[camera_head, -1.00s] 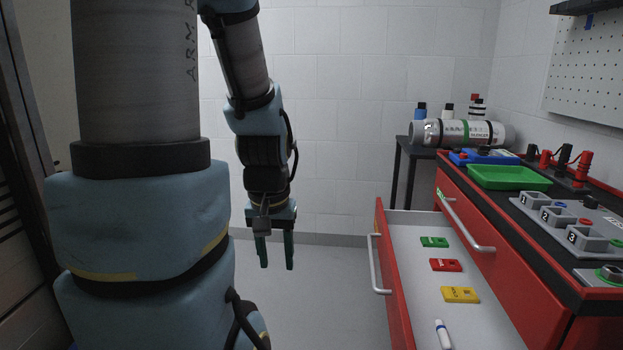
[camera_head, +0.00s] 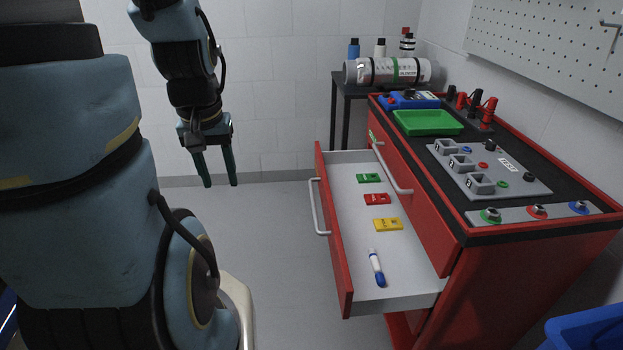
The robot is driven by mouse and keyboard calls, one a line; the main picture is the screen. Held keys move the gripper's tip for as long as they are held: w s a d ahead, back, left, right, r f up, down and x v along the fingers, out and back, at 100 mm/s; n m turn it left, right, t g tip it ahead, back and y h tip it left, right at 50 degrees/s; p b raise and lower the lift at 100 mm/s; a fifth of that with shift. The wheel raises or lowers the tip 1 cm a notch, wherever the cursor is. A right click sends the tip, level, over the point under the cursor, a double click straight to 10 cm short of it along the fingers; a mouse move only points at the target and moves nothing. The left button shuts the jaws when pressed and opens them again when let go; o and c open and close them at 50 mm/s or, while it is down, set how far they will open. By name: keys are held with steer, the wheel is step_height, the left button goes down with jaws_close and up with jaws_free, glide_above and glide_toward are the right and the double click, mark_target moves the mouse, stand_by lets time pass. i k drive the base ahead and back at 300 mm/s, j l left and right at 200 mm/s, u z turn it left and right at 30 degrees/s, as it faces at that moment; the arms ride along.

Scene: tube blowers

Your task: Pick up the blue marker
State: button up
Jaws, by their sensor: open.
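The blue marker (camera_head: 376,268) has a white body and a blue end. It lies in the near part of the open drawer (camera_head: 345,192) of the red cabinet. My gripper (camera_head: 219,184) hangs in the air to the left of the drawer and farther back, with its two fingers pointing down. The fingers are apart, with nothing between them. The gripper is well apart from the marker.
Green (camera_head: 369,178), red (camera_head: 377,199) and yellow (camera_head: 388,224) blocks lie in the drawer behind the marker. The drawer's front has a long handle (camera_head: 318,208). A green tray (camera_head: 428,122) and a switch panel (camera_head: 490,170) are on the cabinet top. A blue bin (camera_head: 590,330) is at the lower right.

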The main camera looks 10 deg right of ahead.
mark_target(380, 282)
steer(key=j+z, duration=0.1)
steer(key=z, duration=0.35)
steer(key=j+z, duration=0.15)
steer(key=z, duration=0.3)
steer(key=j+z, duration=0.15)
steer(key=z, duration=0.3)
steer(key=j+z, duration=0.2)
steer(key=j, duration=0.25)
steer(key=k+j+z, duration=0.2)
steer(key=j, duration=0.25)
steer(key=j+z, duration=0.25)
steer(key=j, duration=0.2)
steer(key=k+j+z, duration=0.2)
steer(key=j, duration=0.2)
steer(key=k+j, duration=0.1)
steer(key=j, duration=0.15)
steer(key=k+j, duration=0.15)
steer(key=j, duration=0.15)
steer(key=i+l+u, duration=1.05)
steer(key=k+l, duration=0.05)
steer(key=l, duration=0.05)
